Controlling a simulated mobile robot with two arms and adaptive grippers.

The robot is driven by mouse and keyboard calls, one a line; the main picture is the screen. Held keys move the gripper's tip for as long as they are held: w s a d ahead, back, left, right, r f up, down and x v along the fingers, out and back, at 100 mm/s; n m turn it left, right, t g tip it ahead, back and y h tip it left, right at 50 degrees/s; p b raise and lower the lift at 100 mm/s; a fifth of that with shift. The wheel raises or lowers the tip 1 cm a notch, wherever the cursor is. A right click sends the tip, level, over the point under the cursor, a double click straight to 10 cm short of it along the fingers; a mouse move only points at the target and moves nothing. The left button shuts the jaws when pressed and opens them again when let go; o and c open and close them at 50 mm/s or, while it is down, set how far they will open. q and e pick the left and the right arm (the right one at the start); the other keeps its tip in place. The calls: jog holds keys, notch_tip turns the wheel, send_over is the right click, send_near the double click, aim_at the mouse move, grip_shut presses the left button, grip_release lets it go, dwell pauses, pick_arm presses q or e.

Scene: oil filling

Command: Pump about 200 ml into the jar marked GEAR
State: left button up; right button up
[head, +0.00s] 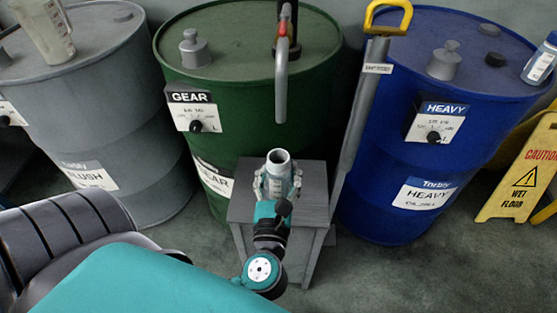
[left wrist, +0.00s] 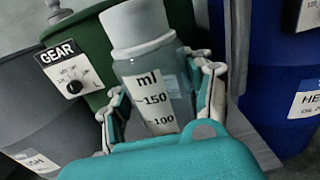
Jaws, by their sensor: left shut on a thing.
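A clear jar with a pale neck and an ml scale stands upright in my left gripper (head: 277,187). The jar (head: 279,162) has an open mouth in the head view; in the left wrist view the jar (left wrist: 150,85) shows marks 150 and 100. No name on it is visible, and I cannot tell if it holds oil. The fingers close around its sides. The green drum (head: 245,110) bears a GEAR plate (head: 195,112). Its pump spout (head: 281,90) hangs down, its tip just above the jar's mouth in the picture. My right gripper is out of view.
A grey stool (head: 245,209) stands below the jar; contact is unclear. A grey drum (head: 85,90) with a measuring jug (head: 44,30) is left. A blue HEAVY drum (head: 395,165) with a jar (head: 541,62) is right. A yellow-handled grey post (head: 358,120) and wet-floor sign (head: 520,175) stand nearby.

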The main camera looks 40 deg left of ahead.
pick_arm(q)
jog(key=x, duration=0.6)
jog(key=shift+w+a+p, duration=0.2)
jog(key=shift+a+p, duration=0.05)
jog(key=shift+p, duration=0.1)
jog(key=shift+w+a, duration=0.3)
jog(key=shift+w, duration=0.15)
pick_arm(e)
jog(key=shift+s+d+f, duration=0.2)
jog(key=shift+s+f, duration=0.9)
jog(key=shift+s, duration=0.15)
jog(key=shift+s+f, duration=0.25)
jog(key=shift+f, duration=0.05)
pick_arm(q)
jog(key=shift+p, duration=0.3)
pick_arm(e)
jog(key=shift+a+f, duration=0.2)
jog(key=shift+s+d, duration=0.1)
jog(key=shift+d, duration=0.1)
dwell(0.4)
